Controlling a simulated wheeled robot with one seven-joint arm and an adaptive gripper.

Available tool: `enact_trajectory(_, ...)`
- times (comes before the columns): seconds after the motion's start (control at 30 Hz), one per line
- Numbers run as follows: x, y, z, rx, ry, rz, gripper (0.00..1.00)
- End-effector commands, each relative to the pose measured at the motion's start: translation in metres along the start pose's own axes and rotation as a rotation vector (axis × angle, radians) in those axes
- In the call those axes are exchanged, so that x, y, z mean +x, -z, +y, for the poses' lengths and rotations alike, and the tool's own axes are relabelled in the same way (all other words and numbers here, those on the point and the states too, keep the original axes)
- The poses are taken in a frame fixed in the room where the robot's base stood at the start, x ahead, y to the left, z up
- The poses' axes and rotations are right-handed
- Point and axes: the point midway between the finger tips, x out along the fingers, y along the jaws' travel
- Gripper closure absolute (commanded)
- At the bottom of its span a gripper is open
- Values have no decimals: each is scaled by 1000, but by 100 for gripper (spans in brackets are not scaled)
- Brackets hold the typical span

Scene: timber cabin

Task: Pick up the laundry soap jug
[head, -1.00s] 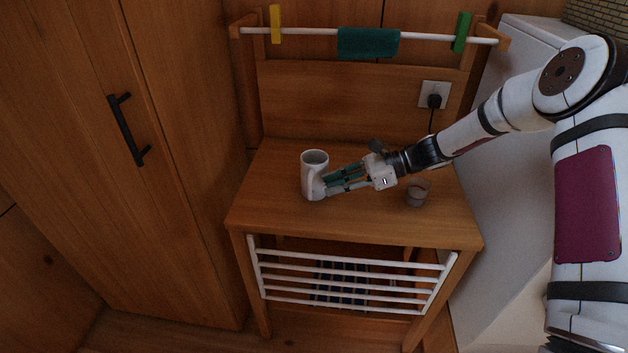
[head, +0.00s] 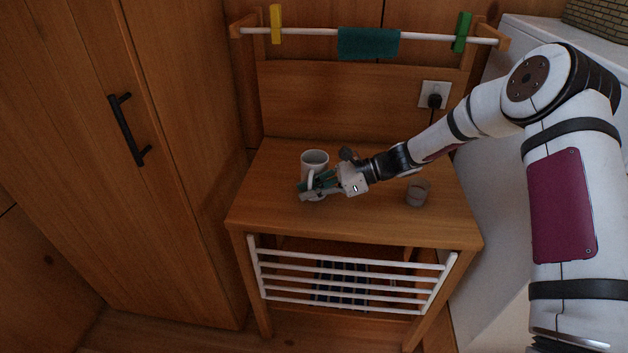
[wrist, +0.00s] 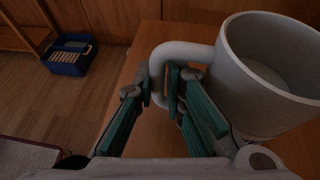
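The only handled vessel on the small wooden table (head: 262,214) is a white, open-topped, mug-like one (head: 314,160); I take it as the jug. It stands upright and also shows large in the wrist view (wrist: 262,85), its looped handle turned toward my gripper. My gripper (head: 309,190), with teal finger pads, is at the handle. In the wrist view my fingertips (wrist: 159,85) straddle the handle's outer bar, one pad inside the loop and one outside. The fingers stand apart; whether they touch the handle is unclear. Part of the vessel is hidden behind the gripper in the head view.
A small greyish cup (head: 417,194) stands on the table right of my gripper. A rail with a teal cloth (head: 368,43) and clips runs above the back. A tall cabinet (head: 180,150) is left, a white unit (head: 500,110) right. A blue crate (wrist: 68,60) sits on the floor.

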Motion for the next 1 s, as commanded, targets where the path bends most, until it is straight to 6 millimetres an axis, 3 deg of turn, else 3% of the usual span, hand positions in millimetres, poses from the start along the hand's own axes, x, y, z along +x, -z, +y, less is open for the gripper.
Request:
enact_trajectory(0.67,-1,-1,1,4,-1,2,100)
enact_trajectory(1.0,-8,-19,0,0,0,1,100)
